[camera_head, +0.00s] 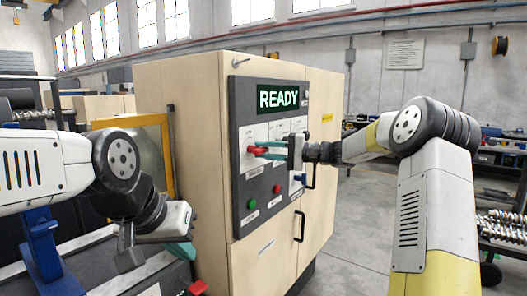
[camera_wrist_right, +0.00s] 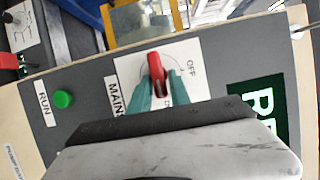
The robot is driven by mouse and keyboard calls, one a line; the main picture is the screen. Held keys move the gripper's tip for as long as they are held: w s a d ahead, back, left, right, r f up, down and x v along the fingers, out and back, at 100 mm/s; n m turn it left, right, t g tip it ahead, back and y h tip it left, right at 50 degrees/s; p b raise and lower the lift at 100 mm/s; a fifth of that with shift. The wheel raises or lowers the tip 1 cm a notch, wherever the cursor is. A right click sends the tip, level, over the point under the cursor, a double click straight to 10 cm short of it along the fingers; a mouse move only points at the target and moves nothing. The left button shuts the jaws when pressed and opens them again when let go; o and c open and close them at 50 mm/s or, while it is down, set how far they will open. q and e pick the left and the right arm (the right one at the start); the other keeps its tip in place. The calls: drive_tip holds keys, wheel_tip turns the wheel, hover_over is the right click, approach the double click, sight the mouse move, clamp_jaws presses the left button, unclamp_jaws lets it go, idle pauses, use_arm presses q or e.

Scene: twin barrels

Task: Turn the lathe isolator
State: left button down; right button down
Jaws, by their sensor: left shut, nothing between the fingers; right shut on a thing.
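A red rotary handle (camera_head: 256,150) sits on a white plate on the cabinet's dark control panel. My right gripper (camera_head: 262,151) is shut on it, its teal fingers reaching in from the right. In the right wrist view the red handle (camera_wrist_right: 157,72) stands between the two teal fingertips (camera_wrist_right: 158,88). The plate (camera_wrist_right: 185,50) there reads "OFF" and a partly hidden "MAIN"; the rest is covered by the gripper. A blue handle (camera_head: 299,180) is lower right on the panel. My left gripper (camera_head: 182,249) is shut and empty, low in front of the cabinet's left side.
The panel has a lit "READY" display (camera_head: 278,98), a green button (camera_head: 252,204) and a red button (camera_head: 277,189). The wooden cabinet (camera_head: 190,130) has door handles (camera_head: 300,227). A yellow frame (camera_head: 167,150) stands left. Grey floor (camera_head: 350,235) is open at right.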

drive_tip(key=shift+f, duration=0.1)
drive_tip(key=c, duration=1.4)
unclamp_jaws()
drive_tip(key=shift+d, duration=0.1)
drive_tip(key=v, duration=0.7)
drive_tip(key=shift+d, duration=0.35)
drive_tip(key=shift+s, duration=0.1)
